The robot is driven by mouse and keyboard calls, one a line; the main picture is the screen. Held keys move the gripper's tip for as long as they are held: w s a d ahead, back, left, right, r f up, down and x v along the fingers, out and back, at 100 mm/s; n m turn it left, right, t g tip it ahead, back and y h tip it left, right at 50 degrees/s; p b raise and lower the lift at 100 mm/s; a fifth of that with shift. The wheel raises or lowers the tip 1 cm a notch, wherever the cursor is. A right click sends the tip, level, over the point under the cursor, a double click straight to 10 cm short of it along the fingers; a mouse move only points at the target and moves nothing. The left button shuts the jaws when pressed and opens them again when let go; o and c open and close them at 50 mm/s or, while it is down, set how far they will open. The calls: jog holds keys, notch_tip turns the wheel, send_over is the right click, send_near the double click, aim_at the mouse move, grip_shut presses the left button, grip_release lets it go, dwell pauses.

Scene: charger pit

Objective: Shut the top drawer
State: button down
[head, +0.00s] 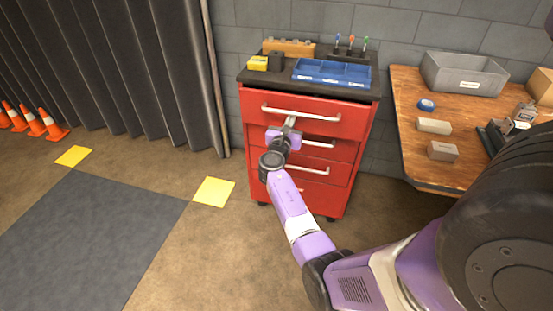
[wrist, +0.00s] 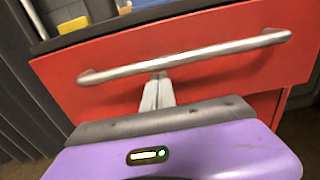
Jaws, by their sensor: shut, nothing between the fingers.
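The red tool cabinet (head: 258,180) stands against the wall. Its top drawer (head: 350,122) has a red front with a long silver bar handle (head: 320,116); the front stands out a little from the drawers below. In the wrist view the drawer front (wrist: 225,40) and handle (wrist: 200,54) fill the upper part. My gripper (head: 290,120) is shut and empty, with its fingertips at the drawer front just below the middle of the handle. In the wrist view the fingertips (wrist: 158,82) appear right under the bar; I cannot tell whether they touch it or the front.
A blue tray (head: 333,72), a yellow box (head: 258,63) and screwdrivers (head: 351,42) stand on the cabinet top. A wooden table (head: 410,135) with a grey bin (head: 462,73) is close on the right. A dark curtain (head: 110,70) hangs on the left; the floor in front is free.

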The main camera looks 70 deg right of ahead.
jog(key=d+b, duration=0.1)
jog(key=d, duration=0.3)
jog(key=shift+w+f, duration=0.1)
jog(key=shift+w, duration=0.05)
jog(key=shift+d, duration=0.4)
jog(key=shift+d+r, duration=0.1)
jog(key=shift+r, duration=0.15)
